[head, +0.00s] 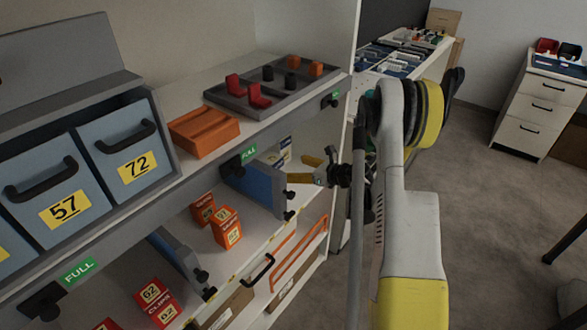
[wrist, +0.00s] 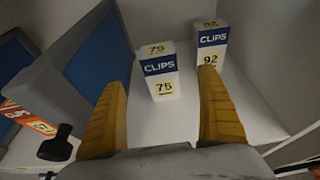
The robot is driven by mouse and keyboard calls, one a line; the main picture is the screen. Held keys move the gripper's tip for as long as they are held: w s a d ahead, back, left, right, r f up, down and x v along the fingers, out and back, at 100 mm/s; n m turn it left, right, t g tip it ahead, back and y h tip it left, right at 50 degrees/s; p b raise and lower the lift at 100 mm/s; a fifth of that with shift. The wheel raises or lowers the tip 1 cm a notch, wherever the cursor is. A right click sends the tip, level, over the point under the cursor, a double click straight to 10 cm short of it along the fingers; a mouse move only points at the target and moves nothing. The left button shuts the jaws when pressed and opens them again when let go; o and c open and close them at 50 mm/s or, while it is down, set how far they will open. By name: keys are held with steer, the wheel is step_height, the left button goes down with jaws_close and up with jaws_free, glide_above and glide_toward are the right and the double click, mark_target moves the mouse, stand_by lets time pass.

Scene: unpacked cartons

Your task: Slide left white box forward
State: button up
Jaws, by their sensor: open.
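Two white boxes with blue CLIPS bands stand upright on a white shelf in the wrist view. The left white box (wrist: 159,72), marked 75, is nearer and lies between the lines of my gripper's fingers. The right white box (wrist: 212,46), marked 92, stands farther back, beyond the right fingertip. My gripper (wrist: 161,78) is open with nothing held; whether a finger touches the left box I cannot tell. In the head view my gripper (head: 318,171) reaches into the shelf bay past a blue divider, and the boxes are mostly hidden there.
A blue-grey divider (head: 263,187) stands close left of my gripper; it also shows in the wrist view (wrist: 95,65). Orange boxes (head: 226,227) stand in the bay to its left. The upper shelf holds an orange tray (head: 203,131) and a grey tray (head: 284,100).

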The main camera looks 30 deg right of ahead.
mark_target(278, 166)
steer(key=b+x, duration=0.3)
steer(key=x, duration=0.7)
steer(key=shift+s+f, duration=0.1)
steer(key=shift+w+a+b, duration=0.2)
steer(key=shift+w+b, duration=0.1)
steer(key=shift+w, duration=0.2)
steer(key=c, duration=1.5)
steer(key=shift+o, duration=0.2)
steer(key=shift+s+d+f, duration=0.1)
steer(key=shift+s, duration=0.05)
